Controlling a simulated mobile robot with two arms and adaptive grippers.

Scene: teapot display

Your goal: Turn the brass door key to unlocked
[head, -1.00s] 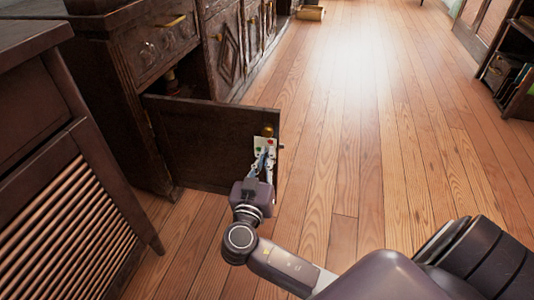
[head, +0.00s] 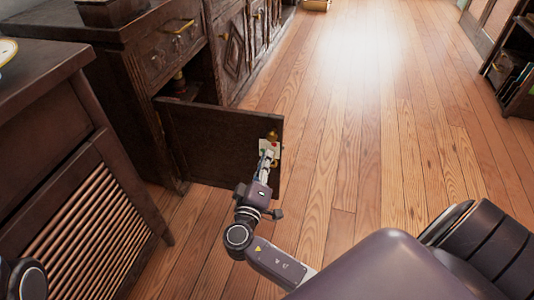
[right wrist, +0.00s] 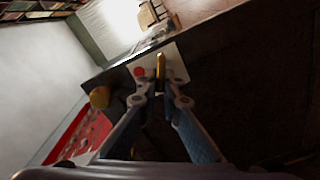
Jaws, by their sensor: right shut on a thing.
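The brass key (right wrist: 161,68) shows in the right wrist view as a narrow upright gold piece between my right fingertips, against a white lock plate (right wrist: 178,62). A red dot (right wrist: 140,72) shows on the plate to the left of the key; no green dot can be made out now. In the head view the plate (head: 275,151) is on the open cabinet door (head: 222,142), near its free edge. My right gripper (head: 267,156) is shut on the key, in front of the plate, and mostly hides the key in the head view. My left gripper is out of view.
A round brass knob (right wrist: 99,97) is on the door beside the plate; it also shows in the head view (head: 272,136). A dark slatted cabinet (head: 85,235) stands at the near left. The wooden floor (head: 370,130) right of the door is clear.

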